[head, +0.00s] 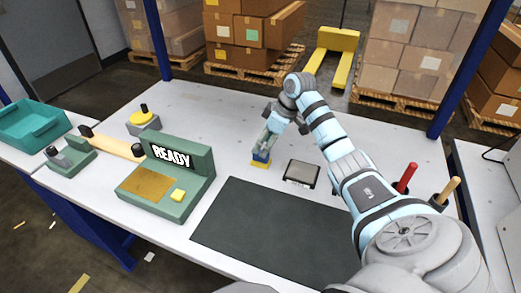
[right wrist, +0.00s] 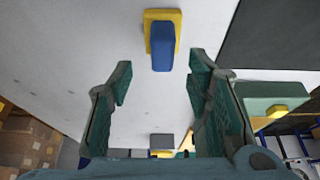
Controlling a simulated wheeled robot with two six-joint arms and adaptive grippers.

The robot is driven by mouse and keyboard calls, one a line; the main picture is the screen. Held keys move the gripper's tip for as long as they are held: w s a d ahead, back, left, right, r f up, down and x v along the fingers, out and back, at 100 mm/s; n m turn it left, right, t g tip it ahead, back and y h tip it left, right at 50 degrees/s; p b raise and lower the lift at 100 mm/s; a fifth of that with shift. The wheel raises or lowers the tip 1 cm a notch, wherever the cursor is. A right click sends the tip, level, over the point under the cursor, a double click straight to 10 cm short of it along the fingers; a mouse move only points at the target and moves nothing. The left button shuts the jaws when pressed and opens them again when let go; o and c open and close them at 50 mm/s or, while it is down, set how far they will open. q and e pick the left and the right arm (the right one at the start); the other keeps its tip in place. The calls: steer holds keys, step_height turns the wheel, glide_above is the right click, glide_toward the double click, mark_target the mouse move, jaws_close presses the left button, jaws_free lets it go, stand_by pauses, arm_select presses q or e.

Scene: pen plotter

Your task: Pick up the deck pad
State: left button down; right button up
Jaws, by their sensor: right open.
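The deck pad, which I take to be the small block with a blue grip on a yellow base (head: 260,163), rests on the white table below my right gripper (head: 266,145). In the right wrist view the pad's blue grip (right wrist: 162,46) lies just beyond the fingertips, roughly centred between them. My right gripper (right wrist: 160,72) is open with nothing between its fingers, and the pad looks apart from them. In the head view the gripper partly hides the pad's top. My left gripper is in neither view.
The green machine (head: 195,164) reading READY stands to the left, with a dark mat (head: 265,225) in front. A dark, silver-edged block (head: 301,173) lies right of the pad. A yellow knob (head: 142,117) and teal bin (head: 38,122) are farther left. The table behind the pad is clear.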

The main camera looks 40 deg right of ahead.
steer(key=x, duration=0.3)
steer(key=b+x, duration=0.1)
steer(key=shift+s+a+f, duration=0.1)
steer(key=shift+s+f, duration=0.1)
steer(key=shift+f, duration=0.2)
jaws_close()
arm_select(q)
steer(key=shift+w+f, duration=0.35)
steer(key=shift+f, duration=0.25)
arm_select(e)
steer(key=shift+r, duration=0.15)
